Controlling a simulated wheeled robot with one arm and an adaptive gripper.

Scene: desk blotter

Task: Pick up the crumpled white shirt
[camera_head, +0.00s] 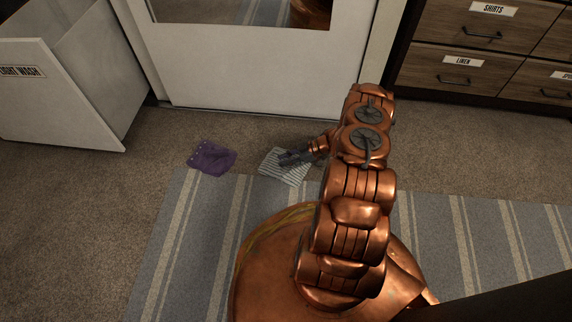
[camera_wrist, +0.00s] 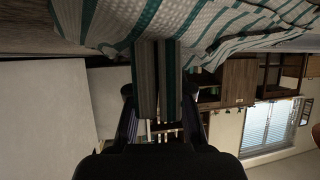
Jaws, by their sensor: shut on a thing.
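The crumpled white shirt (camera_head: 283,174) has thin stripes and lies on the floor at the edge of the striped rug. In the wrist view the shirt (camera_wrist: 225,25) is whitish with teal stripes and fills the top of the picture. My gripper (camera_head: 288,158) reaches down onto the shirt from the right, its fingers over the cloth. In the wrist view my gripper's fingers (camera_wrist: 158,55) are together at the shirt and shut on its fabric.
A crumpled purple garment (camera_head: 212,158) lies left of the shirt. A white bin labelled LIGHT WASH (camera_head: 88,85) stands at the left. A white door (camera_head: 250,65) is behind. Wooden drawers labelled SHIRTS and LINEN (camera_head: 455,75) stand back right. The carpet (camera_head: 60,220) at left is clear.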

